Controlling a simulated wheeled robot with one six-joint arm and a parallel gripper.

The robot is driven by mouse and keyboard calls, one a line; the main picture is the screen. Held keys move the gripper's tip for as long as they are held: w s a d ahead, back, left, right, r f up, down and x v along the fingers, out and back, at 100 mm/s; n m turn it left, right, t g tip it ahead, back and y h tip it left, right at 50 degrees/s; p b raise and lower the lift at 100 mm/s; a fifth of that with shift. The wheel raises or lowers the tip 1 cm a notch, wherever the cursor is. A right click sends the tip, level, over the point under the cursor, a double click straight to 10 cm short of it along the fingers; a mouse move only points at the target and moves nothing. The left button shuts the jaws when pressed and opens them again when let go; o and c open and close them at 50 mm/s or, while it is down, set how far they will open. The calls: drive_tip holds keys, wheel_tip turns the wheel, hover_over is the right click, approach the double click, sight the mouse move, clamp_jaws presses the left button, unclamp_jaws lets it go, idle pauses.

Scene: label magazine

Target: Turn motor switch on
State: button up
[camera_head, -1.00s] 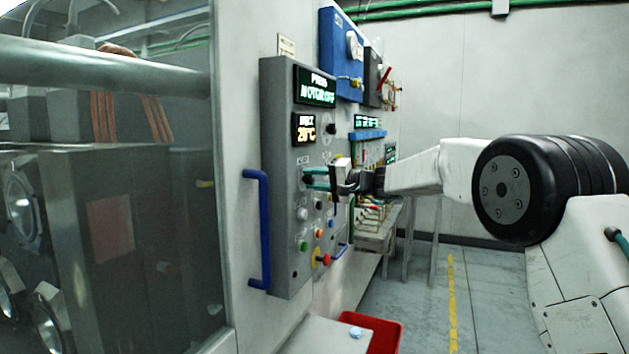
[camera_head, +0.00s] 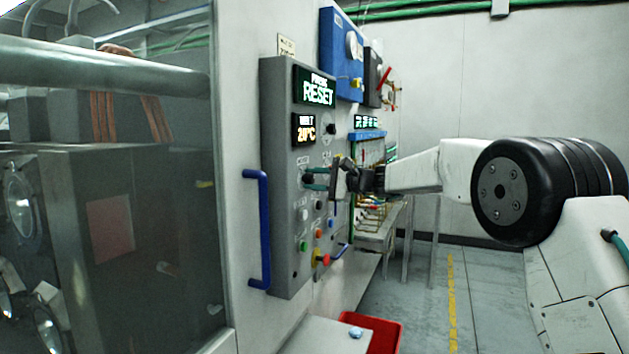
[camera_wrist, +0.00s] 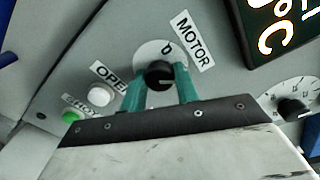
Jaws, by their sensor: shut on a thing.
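The motor switch (camera_wrist: 159,75) is a black round knob on a pale dial, under a label reading MOTOR in the wrist view. My gripper (camera_wrist: 160,88) has its two teal fingers closed on either side of the knob, touching it. In the head view my gripper (camera_head: 314,179) reaches the grey control panel (camera_head: 281,225) from the right, and its fingers hide most of the switch.
An orange temperature display (camera_head: 304,130) is below the green one. White (camera_wrist: 100,95) and green (camera_wrist: 72,116) buttons lie left of the knob in the wrist view; another black dial (camera_wrist: 293,108) is at right. A blue handle (camera_head: 258,230) sticks out left of the panel.

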drive_tip(key=shift+f, duration=0.1)
idle(0.3)
drive_tip(key=o, duration=1)
drive_tip(key=shift+c, duration=0.2)
drive_tip(key=v, duration=0.8)
